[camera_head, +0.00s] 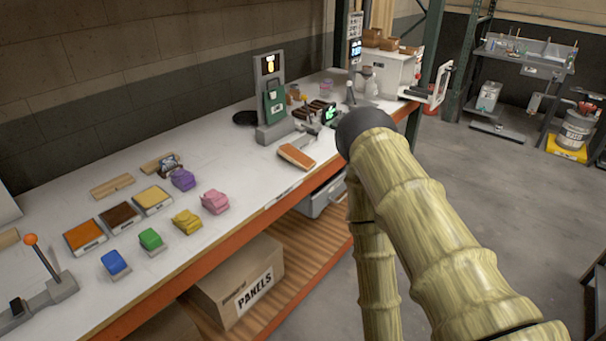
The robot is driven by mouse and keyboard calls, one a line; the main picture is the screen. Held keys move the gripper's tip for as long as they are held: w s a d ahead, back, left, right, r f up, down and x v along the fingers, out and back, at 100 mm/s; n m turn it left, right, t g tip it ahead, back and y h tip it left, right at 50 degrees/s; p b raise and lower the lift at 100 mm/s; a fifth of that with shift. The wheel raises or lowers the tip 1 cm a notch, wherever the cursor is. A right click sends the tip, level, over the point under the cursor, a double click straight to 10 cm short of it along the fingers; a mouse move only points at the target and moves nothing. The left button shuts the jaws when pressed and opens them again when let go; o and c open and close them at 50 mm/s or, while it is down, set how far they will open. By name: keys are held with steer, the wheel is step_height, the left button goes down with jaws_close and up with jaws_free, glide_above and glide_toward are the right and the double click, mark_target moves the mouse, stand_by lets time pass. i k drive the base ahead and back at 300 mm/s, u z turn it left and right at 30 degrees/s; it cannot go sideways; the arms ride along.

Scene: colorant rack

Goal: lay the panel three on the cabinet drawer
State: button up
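Three flat square panels lie in a row on the white bench: an orange one (85,236), a brown one (119,216) and a yellow one (153,199). Another orange-brown panel (297,155) lies near the bench's front edge. I see no readable number, so I cannot tell which is panel three. A white cabinet (392,72) stands at the far end with its door (441,83) open and a dark flat tray or drawer (415,93) sticking out. A grey drawer (322,197) also shows under the bench. My gripper is not in view; my arm's links fill the right middle.
Blue (114,262), green (150,239), yellow (187,221), pink (215,201) and purple (183,180) lumps stand near the panels. An orange-knobbed lever (45,262) is at left, a press-like device (271,95) farther back. A PANELS box (238,283) sits below.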

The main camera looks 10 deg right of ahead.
mark_target(419, 90)
steer(key=u, duration=0.05)
steer(key=k, duration=0.6)
steer(key=z, duration=1.1)
steer(key=i, duration=1.45)
steer(key=u, duration=0.8)
steer(key=i, duration=0.35)
steer(key=u, duration=0.3)
